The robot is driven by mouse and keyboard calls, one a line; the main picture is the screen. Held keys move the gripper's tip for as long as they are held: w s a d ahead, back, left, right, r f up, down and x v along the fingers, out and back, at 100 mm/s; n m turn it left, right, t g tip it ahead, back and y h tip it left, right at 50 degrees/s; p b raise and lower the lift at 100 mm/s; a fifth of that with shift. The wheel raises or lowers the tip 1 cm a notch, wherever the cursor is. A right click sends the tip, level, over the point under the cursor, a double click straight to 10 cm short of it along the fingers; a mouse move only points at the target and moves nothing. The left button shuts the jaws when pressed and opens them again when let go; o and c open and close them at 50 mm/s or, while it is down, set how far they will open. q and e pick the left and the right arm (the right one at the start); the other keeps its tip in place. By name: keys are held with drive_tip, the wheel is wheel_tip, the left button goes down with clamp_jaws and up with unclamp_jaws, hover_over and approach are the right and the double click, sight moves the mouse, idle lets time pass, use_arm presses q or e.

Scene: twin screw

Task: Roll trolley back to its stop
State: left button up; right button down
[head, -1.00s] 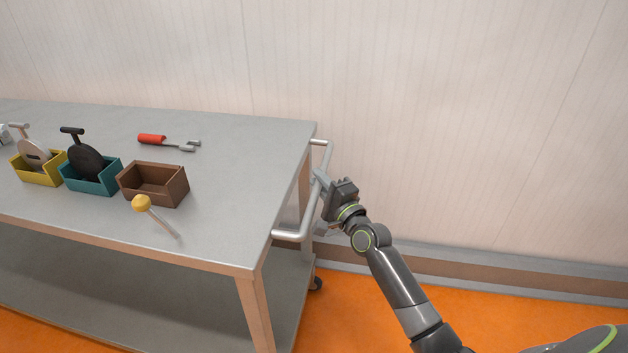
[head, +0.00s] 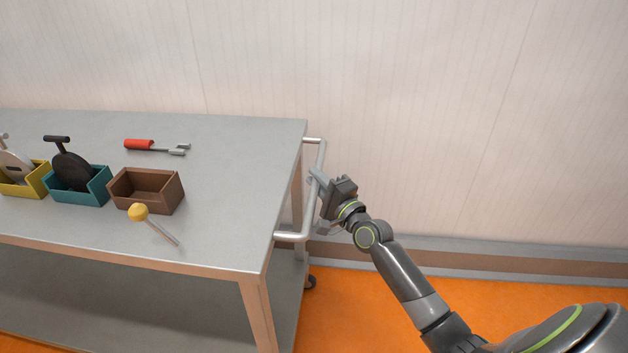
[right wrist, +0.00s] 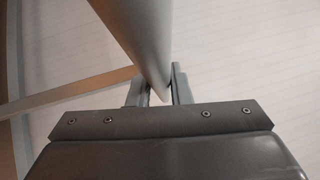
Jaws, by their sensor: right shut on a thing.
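The trolley (head: 225,190) is a grey metal table with a lower shelf (head: 130,300) and a castor (head: 310,282) at its right end. Its tubular push handle (head: 292,237) sticks out at the right end. My right gripper (head: 317,183) is shut on the handle's bar. In the right wrist view the bar (right wrist: 140,35) runs down between the two fingers (right wrist: 160,88). No stop for the trolley can be made out. My left gripper is not in view.
On the trolley top are a yellow bin (head: 28,185), a teal bin (head: 85,190) with a black tool (head: 72,170), an empty brown bin (head: 160,192), a red-handled tool (head: 140,145) and a yellow-knobbed rod (head: 138,212). A pale wall (head: 430,110) stands behind; orange floor (head: 375,315) is clear at right.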

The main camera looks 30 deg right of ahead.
drive_tip(key=shift+f, duration=0.2)
drive_tip(key=c, duration=1.6)
unclamp_jaws()
drive_tip(key=shift+s+d, duration=0.1)
drive_tip(key=shift+d, duration=0.05)
drive_tip(key=shift+o, duration=1.4)
drive_tip(key=shift+s+d+r, duration=0.1)
drive_tip(key=shift+d, duration=0.05)
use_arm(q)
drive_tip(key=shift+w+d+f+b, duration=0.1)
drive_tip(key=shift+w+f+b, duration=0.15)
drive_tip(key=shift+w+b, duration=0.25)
use_arm(e)
drive_tip(key=v, duration=1.7)
drive_tip(key=shift+s, duration=0.15)
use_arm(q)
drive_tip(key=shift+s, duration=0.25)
